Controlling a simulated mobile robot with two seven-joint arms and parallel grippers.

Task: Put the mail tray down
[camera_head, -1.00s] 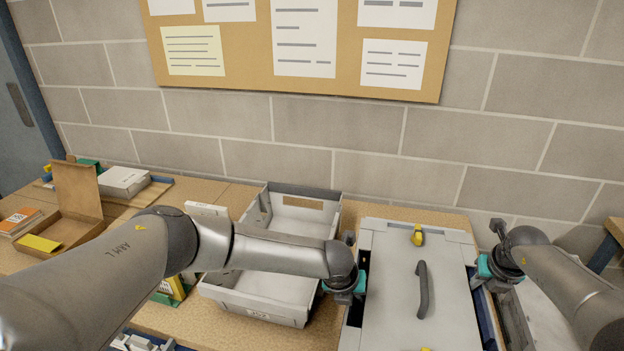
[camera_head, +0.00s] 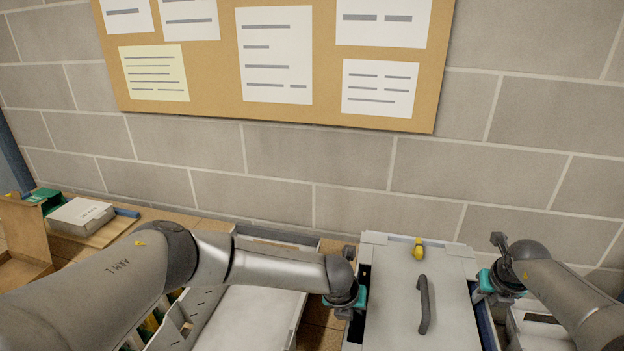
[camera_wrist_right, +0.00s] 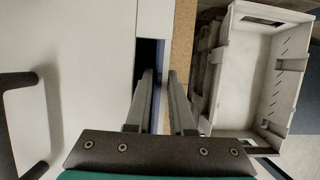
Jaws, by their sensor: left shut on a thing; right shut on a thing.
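In the right wrist view the fingers of my right gripper (camera_wrist_right: 160,95) stand at the tray's side, next to the pale lid (camera_wrist_right: 80,80). The tray's underside is hidden, so I cannot tell whether it touches the worktop.
An open white tray (camera_head: 290,236) stands left of it, partly behind my left arm. A white box (camera_head: 82,215) and a brown carton (camera_head: 25,235) are further left. An open white bin (camera_wrist_right: 228,85) stands on the right. The block wall (camera_head: 350,160) rises behind.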

